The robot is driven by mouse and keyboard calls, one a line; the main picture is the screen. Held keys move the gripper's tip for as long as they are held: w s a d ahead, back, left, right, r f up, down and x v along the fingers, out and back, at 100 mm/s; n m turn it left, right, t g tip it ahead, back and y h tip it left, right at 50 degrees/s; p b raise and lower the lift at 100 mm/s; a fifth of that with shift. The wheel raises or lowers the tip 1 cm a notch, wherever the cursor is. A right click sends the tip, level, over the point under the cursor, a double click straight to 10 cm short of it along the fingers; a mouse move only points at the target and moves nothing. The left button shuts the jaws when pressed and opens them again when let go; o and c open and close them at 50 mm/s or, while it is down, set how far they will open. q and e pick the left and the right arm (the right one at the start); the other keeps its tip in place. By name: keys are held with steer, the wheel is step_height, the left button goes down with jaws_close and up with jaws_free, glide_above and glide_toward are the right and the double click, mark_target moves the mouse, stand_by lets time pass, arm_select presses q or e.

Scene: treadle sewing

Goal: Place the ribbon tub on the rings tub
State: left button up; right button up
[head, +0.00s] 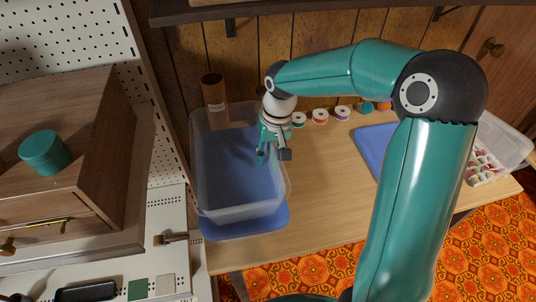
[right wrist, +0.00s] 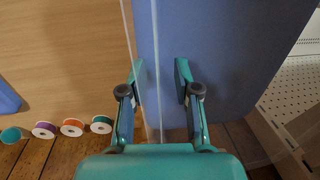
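A large clear tub (head: 238,212) stands on a blue mat (head: 245,230) at the left of the table; it looks empty, its blue floor showing through. My right gripper (head: 268,153) is at this tub's right wall, pointing down. In the right wrist view my right gripper (right wrist: 160,80) is open, with its fingers apart on either side of the clear wall (right wrist: 155,45). A second clear tub (head: 508,145) at the far right holds several small red and white pieces. No label shows which tub is the ribbon or rings one. My left gripper is not in view.
Several ribbon spools (head: 320,117) stand along the back of the table. A brown cylinder (head: 213,90) is behind the large tub. A second blue mat (head: 374,148) lies right of centre, partly behind my arm. A wooden cabinet and white pegboard (head: 75,25) border the left.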

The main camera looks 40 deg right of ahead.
steer(key=shift+r, duration=0.1)
steer(key=r, duration=0.7)
steer(key=d+r+p, duration=0.1)
steer(key=r, duration=0.3)
steer(key=shift+s+d+r, duration=0.1)
steer(key=shift+s, duration=0.15)
steer(key=shift+r, duration=0.4)
